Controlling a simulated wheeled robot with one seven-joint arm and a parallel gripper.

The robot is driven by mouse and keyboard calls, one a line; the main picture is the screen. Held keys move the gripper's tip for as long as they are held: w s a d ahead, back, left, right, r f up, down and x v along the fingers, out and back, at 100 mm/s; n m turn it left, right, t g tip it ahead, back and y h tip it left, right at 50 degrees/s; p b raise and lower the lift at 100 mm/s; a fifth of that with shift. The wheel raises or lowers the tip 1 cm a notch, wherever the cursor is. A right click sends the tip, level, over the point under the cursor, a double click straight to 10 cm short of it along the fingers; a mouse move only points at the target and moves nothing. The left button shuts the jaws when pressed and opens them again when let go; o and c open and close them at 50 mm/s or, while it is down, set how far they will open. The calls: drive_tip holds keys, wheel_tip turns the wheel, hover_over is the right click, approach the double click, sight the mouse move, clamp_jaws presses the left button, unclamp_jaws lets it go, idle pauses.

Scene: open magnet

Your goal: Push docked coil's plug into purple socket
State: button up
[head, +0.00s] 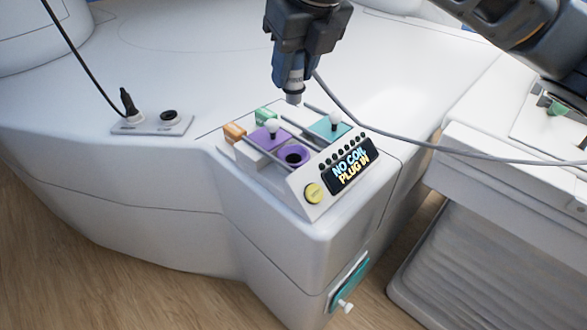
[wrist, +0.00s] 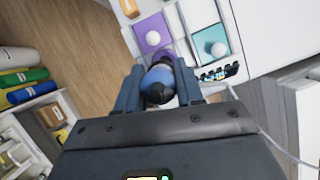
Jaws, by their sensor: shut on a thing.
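The purple socket (head: 293,156) is a purple ring with a dark hole, below the plug tip and nearer the front of the panel. In the wrist view the plug (wrist: 160,84) sits between the fingers and hides most of the purple socket (wrist: 164,55). The coil itself is not clearly seen.
White knobs stand on a purple plate (head: 262,139) and a teal plate (head: 325,133) beside the socket, with raised grey rails. A display (head: 352,170) reads "NO COIL PLUG IN", near a yellow button (head: 313,193). Another black plug (head: 130,105) stands at left.

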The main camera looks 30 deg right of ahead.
drive_tip(key=shift+f+b, duration=3.1)
drive_tip(key=shift+f, duration=2)
drive_tip(key=shift+f+b, duration=1.1)
drive_tip(key=shift+f, duration=0.65)
drive_tip(key=o, duration=1.2)
drive_tip(key=shift+c, duration=0.2)
drive_tip(key=shift+r, duration=0.15)
drive_tip(key=p+v, duration=0.1)
drive_tip(key=v, duration=0.6)
drive_tip(key=shift+r, duration=0.3)
drive_tip(key=shift+s, duration=0.15)
